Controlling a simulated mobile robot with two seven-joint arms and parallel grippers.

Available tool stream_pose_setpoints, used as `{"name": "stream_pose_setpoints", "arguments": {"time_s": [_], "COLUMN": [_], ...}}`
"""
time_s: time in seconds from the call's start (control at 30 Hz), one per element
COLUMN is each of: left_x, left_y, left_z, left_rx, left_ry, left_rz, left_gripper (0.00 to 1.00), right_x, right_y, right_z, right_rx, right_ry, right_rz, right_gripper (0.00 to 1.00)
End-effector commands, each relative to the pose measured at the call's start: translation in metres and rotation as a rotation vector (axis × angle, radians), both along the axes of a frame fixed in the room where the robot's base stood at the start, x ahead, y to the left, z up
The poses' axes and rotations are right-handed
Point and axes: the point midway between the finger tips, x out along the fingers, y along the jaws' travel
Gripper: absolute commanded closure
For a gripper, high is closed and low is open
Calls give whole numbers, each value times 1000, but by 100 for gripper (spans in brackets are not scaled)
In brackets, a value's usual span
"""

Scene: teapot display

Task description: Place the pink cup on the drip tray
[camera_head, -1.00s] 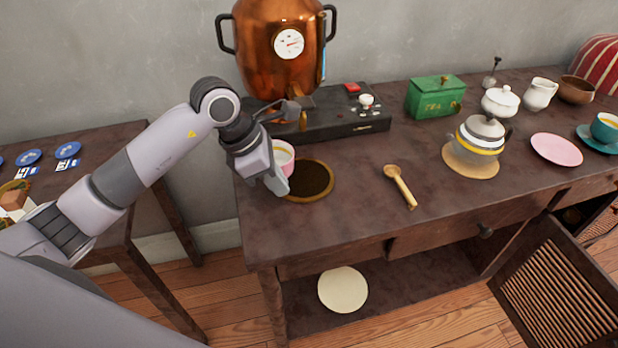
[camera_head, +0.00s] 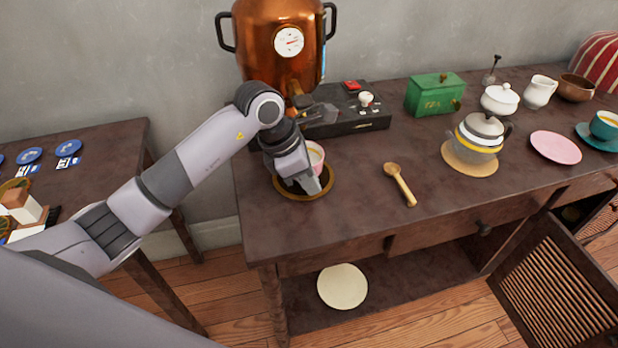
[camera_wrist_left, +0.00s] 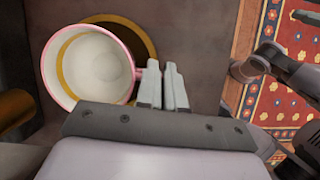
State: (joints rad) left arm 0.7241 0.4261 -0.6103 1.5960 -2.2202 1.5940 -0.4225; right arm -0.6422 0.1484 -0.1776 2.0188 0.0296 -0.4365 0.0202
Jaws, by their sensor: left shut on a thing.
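The pink cup (camera_head: 315,156) is partly hidden behind my left gripper (camera_head: 312,188) in the head view. In the left wrist view the cup (camera_wrist_left: 97,68) shows from above, pale inside with a pink rim. My left gripper (camera_wrist_left: 163,88) is shut on the cup at its right side, probably at the handle. The drip tray (camera_head: 304,195) is a round dark disc with a gold rim, in front of the copper urn. The cup is over the tray's back part; I cannot tell whether it touches the tray. Part of the tray (camera_wrist_left: 147,45) shows beyond the cup.
The copper urn (camera_head: 280,45) and the black box (camera_head: 350,122) stand behind the tray. A wooden spoon (camera_head: 400,184) lies to the right, and a teapot (camera_head: 480,136) stands on a round mat farther right. The tabletop between tray and spoon is clear.

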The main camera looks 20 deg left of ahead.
Motion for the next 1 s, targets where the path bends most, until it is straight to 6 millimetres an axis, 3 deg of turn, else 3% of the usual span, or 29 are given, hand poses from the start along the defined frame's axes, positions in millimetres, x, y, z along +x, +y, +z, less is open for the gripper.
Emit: {"name": "stream_pose_setpoints", "arguments": {"time_s": [0.03, 0.13, 0.57, 1.0], "left_x": [0, 0, 0, -18], "left_y": [0, 0, 3, 33], "left_z": [-2, -2, 7, 88], "left_rx": [0, 0, 0, 2], "left_ry": [-2, 0, -3, -4], "left_rz": [-1, 0, 1, 1], "left_gripper": [100, 67, 67, 67], "right_x": [0, 0, 3, 1], "right_y": [0, -1, 0, 1], "right_z": [-2, -1, 6, 4], "right_rx": [-1, -4, -3, 2], "right_ry": [0, 2, -11, -4], "right_rz": [1, 3, 5, -1], "right_gripper": [57, 57, 57, 57]}}
